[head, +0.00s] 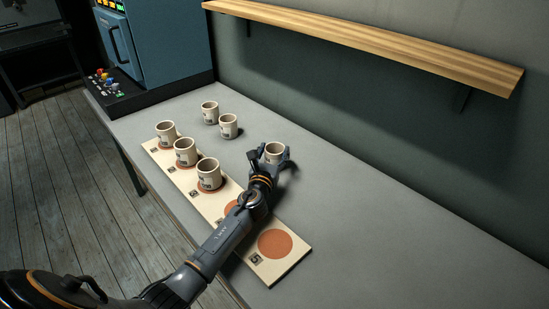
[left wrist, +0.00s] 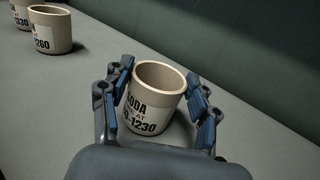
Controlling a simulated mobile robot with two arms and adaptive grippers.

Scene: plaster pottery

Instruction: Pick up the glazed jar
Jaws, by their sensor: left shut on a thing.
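A pale beige jar (head: 274,149) with a dark, hollow mouth stands upright at the middle of the grey table. It also shows in the left wrist view (left wrist: 155,95), with a white label reading partly "SODA" and "1230". My left gripper (head: 269,157) is around this jar, one finger on each side, shut on it. Whether its base touches the table is hard to tell. Two similar jars stand behind and to the left, one nearer (head: 229,126) and one farther (head: 209,112). My right gripper is not in view.
A cream board (head: 290,266) with reddish round spots lies along the table's front. Three jars (head: 209,174) stand on its left spots; the spot (head: 275,243) at its right end is bare. A wooden shelf (head: 380,45) hangs on the wall. The table's right side is clear.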

